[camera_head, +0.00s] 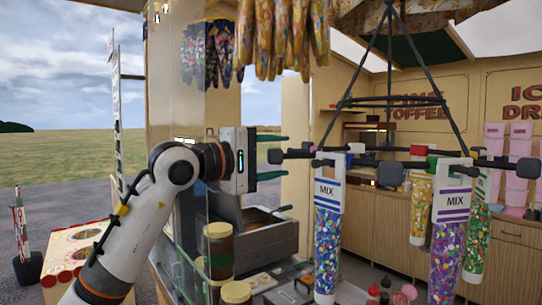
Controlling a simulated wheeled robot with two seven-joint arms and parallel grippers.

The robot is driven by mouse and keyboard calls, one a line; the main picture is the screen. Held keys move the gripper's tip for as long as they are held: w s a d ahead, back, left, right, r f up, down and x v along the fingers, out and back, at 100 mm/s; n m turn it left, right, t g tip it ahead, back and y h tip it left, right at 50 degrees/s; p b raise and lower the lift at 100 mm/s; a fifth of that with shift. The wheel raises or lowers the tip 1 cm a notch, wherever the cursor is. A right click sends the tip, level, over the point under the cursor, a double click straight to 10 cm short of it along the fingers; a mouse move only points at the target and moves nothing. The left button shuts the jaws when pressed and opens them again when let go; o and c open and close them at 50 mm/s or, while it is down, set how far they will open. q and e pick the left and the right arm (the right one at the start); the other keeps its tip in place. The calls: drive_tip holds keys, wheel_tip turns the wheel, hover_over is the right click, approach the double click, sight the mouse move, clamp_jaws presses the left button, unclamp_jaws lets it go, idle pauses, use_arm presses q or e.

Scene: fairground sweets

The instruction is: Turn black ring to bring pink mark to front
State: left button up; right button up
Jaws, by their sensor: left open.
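The black ring (395,149) hangs level from black rods that meet overhead, at centre right. My right gripper is not in view.
Below stands a counter with a metal basin (268,232), a stacked brown-and-green jar (218,250) and a glass panel beside my left arm. Red and dark bottles (373,294) stand below the ring. Patterned cones (285,38) hang above. Wooden cabinets line the back.

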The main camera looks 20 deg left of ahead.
sight(384, 176)
use_arm(q)
drive_tip(key=shift+c, duration=0.4)
drive_tip(key=c, duration=0.6)
drive_tip(key=shift+s+d+f+b, duration=0.1)
drive_tip(key=shift+s+d+b, duration=0.1)
drive_tip(key=shift+s+b, duration=0.2)
drive_tip(key=shift+s+d+f+b, duration=0.1)
drive_tip(key=shift+s+d+b, duration=0.15)
drive_tip(key=shift+s, duration=0.2)
drive_tip(key=shift+c, duration=0.2)
drive_tip(key=shift+s+d+r+b, duration=0.1)
drive_tip(key=shift+s+d+b, duration=2.75)
drive_tip(key=shift+s+d, duration=2.55)
drive_tip(key=shift+s+d+b, duration=0.25)
drive_tip(key=shift+s+d, duration=0.05)
drive_tip(key=shift+d, duration=0.8)
drive_tip(key=shift+s+d+b, duration=0.25)
drive_tip(key=shift+s+d, duration=0.05)
drive_tip(key=shift+d, duration=0.85)
drive_tip(key=shift+s+d+b, duration=0.25)
drive_tip(key=shift+s+d, duration=0.05)
drive_tip(key=shift+d, duration=0.8)
